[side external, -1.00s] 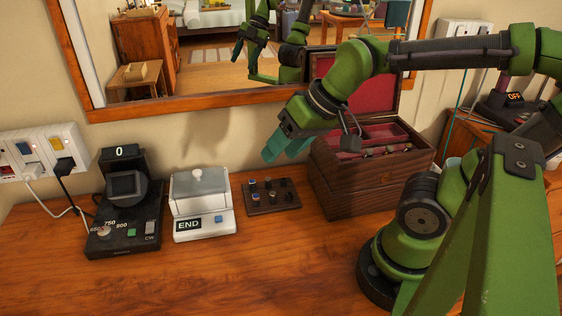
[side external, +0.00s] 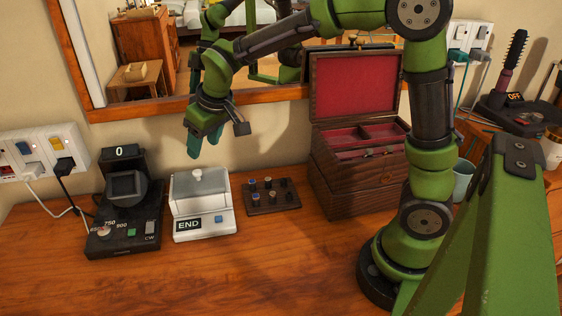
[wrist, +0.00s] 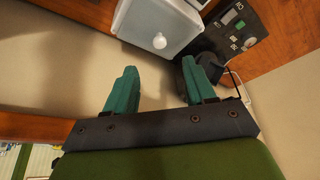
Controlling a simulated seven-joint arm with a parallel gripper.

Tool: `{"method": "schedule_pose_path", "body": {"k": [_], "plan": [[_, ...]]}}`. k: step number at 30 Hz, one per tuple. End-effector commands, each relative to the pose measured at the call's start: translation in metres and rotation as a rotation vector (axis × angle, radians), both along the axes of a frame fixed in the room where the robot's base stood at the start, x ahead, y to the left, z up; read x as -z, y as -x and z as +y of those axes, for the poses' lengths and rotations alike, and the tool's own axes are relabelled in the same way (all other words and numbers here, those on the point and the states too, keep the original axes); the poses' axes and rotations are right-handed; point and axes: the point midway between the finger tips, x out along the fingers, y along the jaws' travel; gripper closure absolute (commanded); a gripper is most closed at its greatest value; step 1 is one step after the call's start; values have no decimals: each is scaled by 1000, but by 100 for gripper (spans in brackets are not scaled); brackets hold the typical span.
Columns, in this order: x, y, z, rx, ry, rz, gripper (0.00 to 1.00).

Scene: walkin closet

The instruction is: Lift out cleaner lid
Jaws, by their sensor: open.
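The cleaner (side external: 203,220) is a small white box with a display reading END and a blue button, standing on the wooden dresser top. Its grey lid (side external: 200,183) sits on top, with a round white knob (side external: 197,175) in the middle. The lid also shows in the wrist view (wrist: 150,22), with its knob (wrist: 159,41) just beyond my fingers. My gripper (side external: 204,145) is above and slightly behind the lid, apart from it, with teal fingers pointing down. In the wrist view my gripper (wrist: 157,90) is open and empty.
A black device (side external: 125,215) with a dial stands left of the cleaner. A small dark tray (side external: 271,196) with several small pieces lies to its right, then an open wooden jewelry box (side external: 350,190). The mirror (side external: 270,95) is behind. The dresser front is clear.

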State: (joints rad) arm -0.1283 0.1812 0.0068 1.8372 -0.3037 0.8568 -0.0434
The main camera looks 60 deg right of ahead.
Motion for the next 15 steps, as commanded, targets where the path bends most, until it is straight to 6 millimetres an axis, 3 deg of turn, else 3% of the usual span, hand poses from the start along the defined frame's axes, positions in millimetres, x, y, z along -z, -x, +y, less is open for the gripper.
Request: {"method": "schedule_pose_path", "body": {"k": [5,15], "plan": [[32,-12,-1,1,1,4,46],[59,-26,-1,3,-1,2,46]]}}
